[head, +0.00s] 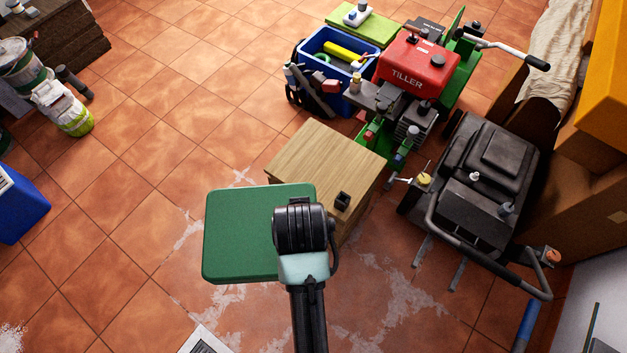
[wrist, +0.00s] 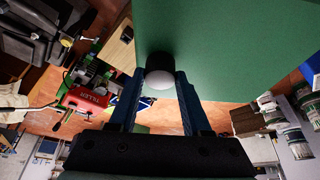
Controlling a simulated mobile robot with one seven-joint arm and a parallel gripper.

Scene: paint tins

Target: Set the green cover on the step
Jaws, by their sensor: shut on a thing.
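The green cover (head: 240,235) is a flat, rounded square panel held level in the air, to the left and front of the wooden step (head: 325,155) in the head view. In the wrist view the green cover (wrist: 240,50) fills the upper right. My gripper (wrist: 160,82) is shut on the cover's dark, pale-ended knob, between its two blue fingers. In the head view my wrist hides the cover's right part and the fingertips. The step's light wood top also shows at the upper left of the wrist view (wrist: 117,48).
A small black object (head: 342,200) sits at the step's front right corner. A red tiller (head: 415,65), a blue crate (head: 325,45) and a black machine (head: 485,170) crowd the back and right. Paint tins (head: 65,110) stand far left. The tiled floor at left is open.

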